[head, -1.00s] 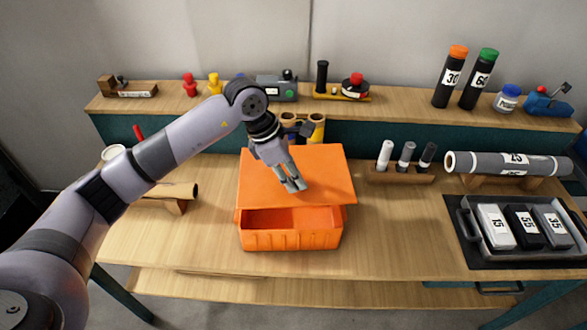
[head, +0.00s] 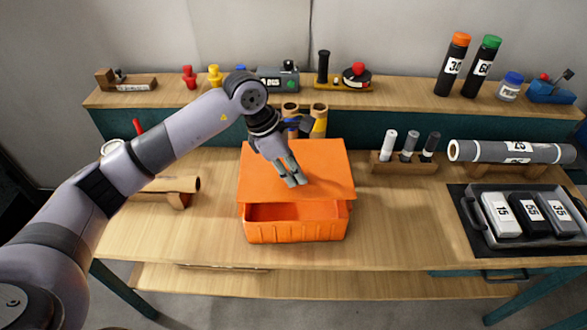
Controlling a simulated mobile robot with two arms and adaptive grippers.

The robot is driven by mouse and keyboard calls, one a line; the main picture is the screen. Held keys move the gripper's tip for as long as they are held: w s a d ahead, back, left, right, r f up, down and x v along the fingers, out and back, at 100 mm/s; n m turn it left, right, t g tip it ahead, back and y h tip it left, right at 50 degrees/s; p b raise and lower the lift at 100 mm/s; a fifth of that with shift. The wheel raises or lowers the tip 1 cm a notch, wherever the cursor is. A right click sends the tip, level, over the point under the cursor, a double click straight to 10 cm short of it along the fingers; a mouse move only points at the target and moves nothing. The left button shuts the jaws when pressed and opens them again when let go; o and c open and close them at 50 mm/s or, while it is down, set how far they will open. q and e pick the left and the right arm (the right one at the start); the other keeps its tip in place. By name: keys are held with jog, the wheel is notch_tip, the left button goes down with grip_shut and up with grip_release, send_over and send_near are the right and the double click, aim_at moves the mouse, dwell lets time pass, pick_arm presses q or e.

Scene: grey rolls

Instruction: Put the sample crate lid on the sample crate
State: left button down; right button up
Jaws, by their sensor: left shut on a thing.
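The orange sample crate (head: 295,229) stands on the wooden bench near its front edge, with its front part open to view. The flat orange sample crate lid (head: 325,167) is over the back part of the crate and hides it. I cannot tell whether the lid touches the crate rim. My left gripper (head: 296,181) comes down over the middle of the lid with its fingers together, shut on the lid; the grip point itself is hard to make out. My right gripper is not in view.
A rack with several small cylinders (head: 403,165) stands right of the crate, with a long grey roll (head: 512,152) beyond it. A black tray (head: 484,232) holds numbered blocks at right. A brown roll (head: 170,185) lies at left. Bench around the crate is clear.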

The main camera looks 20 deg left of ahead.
aim_at(293, 190)
pick_arm(q)
notch_tip(293, 190, down, 3)
jog(key=shift+f+b, duration=0.15)
jog(key=shift+b, duration=1.1)
notch_tip(293, 190, down, 2)
jog(key=shift+f+b, duration=0.2)
jog(key=shift+b, duration=0.95)
jog(key=shift+f+b, duration=0.7)
jog(key=shift+f, duration=0.15)
jog(key=shift+f+b, duration=0.4)
jog(key=shift+b, duration=0.4)
